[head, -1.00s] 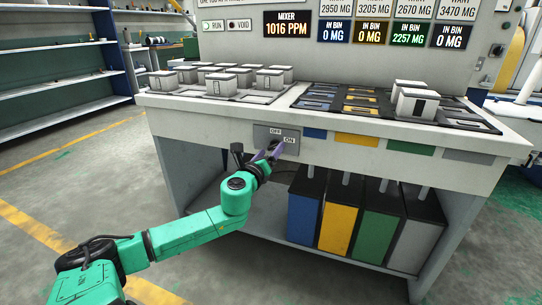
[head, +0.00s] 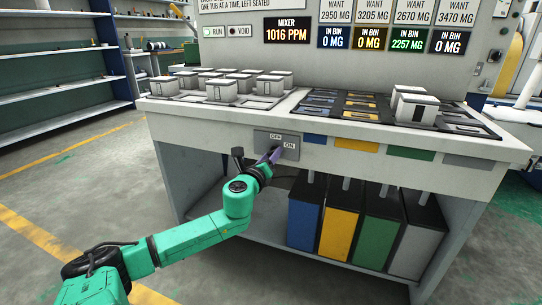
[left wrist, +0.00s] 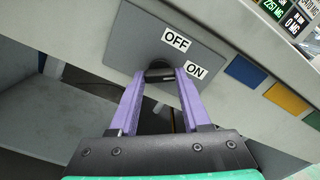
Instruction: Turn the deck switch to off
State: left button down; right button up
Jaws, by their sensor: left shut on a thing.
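The deck switch is a dark knob (left wrist: 160,70) on a grey plate (head: 263,141) on the front face of the bench. The plate has an OFF label (left wrist: 176,40) above the knob and an ON label (left wrist: 195,70) to its right. My left gripper (head: 274,153) is at the plate; in the left wrist view its purple fingers (left wrist: 160,78) are shut on the knob, one on each side. The fingers partly hide the knob, and I cannot tell exactly which label it points to. My right gripper is not in view.
The bench top (head: 300,93) holds several white tubs (head: 221,90) and trays. Blue, yellow, green and grey bins (head: 341,215) stand below, right of my arm. A shelf unit (head: 55,85) stands at the left. The floor in front is clear.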

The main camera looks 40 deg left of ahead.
pick_arm(q)
jog(key=shift+f+n+p, duration=0.1)
jog(key=shift+n+p, duration=2.35)
jog(key=shift+n, duration=3.35)
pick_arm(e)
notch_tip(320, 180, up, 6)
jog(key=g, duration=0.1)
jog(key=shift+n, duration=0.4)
pick_arm(q)
jog(key=shift+c, duration=1.8)
grip_release()
jog(key=shift+s, duration=0.15)
jog(key=p+v, duration=0.2)
jog(key=v, duration=1.2)
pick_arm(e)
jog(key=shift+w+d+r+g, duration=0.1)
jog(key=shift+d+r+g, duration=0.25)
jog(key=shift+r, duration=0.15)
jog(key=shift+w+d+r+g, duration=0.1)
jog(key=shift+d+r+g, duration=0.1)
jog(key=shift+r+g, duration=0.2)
